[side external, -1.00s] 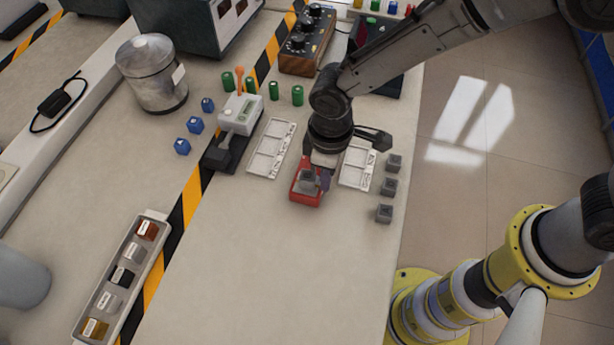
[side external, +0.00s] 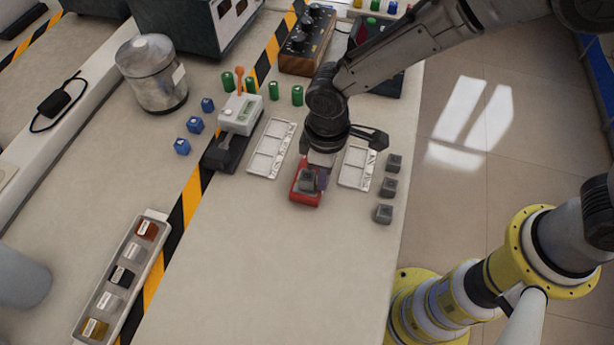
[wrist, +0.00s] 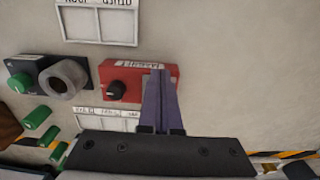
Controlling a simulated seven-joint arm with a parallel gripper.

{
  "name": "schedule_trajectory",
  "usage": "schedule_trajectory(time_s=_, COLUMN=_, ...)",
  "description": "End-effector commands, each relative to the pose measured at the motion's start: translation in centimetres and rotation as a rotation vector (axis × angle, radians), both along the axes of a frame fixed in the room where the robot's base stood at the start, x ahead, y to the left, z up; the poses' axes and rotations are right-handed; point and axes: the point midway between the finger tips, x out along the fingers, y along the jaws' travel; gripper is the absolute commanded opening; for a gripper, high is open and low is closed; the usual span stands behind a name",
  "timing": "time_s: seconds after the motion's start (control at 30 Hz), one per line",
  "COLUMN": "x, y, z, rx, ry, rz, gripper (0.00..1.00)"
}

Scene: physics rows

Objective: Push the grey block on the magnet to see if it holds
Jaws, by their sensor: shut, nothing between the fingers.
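The red magnet (side external: 304,199) lies on the bench between two white trays. In the wrist view the red magnet (wrist: 138,70) carries a label and a dark knob (wrist: 117,88). My closed fingers (wrist: 160,78) cover its right part, and the grey block is hidden or not distinguishable there.
White trays stand left (side external: 271,149) and right (side external: 357,168) of the magnet. Several loose grey blocks (side external: 388,187) sit near the bench's right edge. A grey device (side external: 240,115) on a dark base stands to the left. The bench in front is clear.

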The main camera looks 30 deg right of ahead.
Motion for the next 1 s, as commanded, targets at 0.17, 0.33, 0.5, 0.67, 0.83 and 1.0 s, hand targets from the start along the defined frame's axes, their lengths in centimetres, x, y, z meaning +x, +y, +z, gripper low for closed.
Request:
schedule_trajectory(time_s=0.17, x=0.14, y=0.16, z=-0.01, rx=0.0, ry=0.0, rz=0.0, gripper=0.0)
schedule_trajectory(time_s=0.33, x=0.28, y=0.3, z=0.01, rx=0.001, ry=-0.001, rz=0.0, gripper=0.0)
schedule_trajectory(time_s=0.5, x=0.44, y=0.44, z=0.03, rx=0.001, ry=-0.001, rz=0.0, gripper=0.0)
schedule_trajectory(time_s=0.67, x=0.57, y=0.57, z=0.03, rx=0.001, ry=-0.001, rz=0.0, gripper=0.0)
schedule_trajectory(time_s=0.83, x=0.69, y=0.69, z=0.02, rx=0.001, ry=-0.001, rz=0.0, gripper=0.0)
schedule_trajectory(time_s=1.0, x=0.81, y=0.82, z=0.01, rx=0.001, ry=-0.001, rz=0.0, gripper=0.0)
